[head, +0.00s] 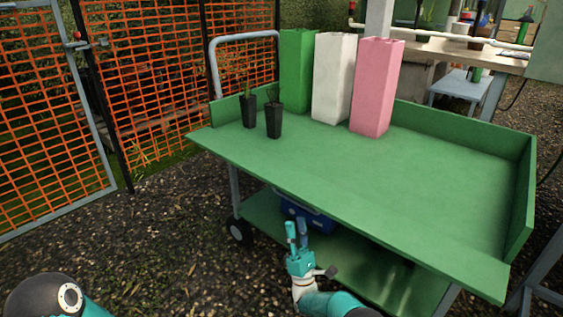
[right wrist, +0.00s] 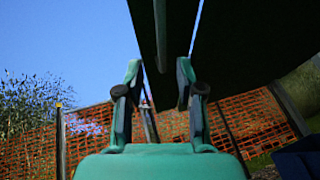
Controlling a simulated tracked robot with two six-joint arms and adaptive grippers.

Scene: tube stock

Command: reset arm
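My right gripper (head: 297,235) is in front of the green cart's near edge, low in the head view, pointing up. In the right wrist view its two fingers (right wrist: 158,85) stand apart with nothing between them, below the dark underside of the cart top. My left arm shows only as a dark and teal link at the bottom left of the head view; its gripper is out of frame.
The green cart (head: 400,180) carries two black pots with seedlings (head: 249,110) (head: 273,120) and green (head: 297,70), white (head: 333,80) and pink (head: 376,90) tall containers. A blue crate (head: 318,222) sits on its lower shelf. An orange mesh fence (head: 160,85) stands left.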

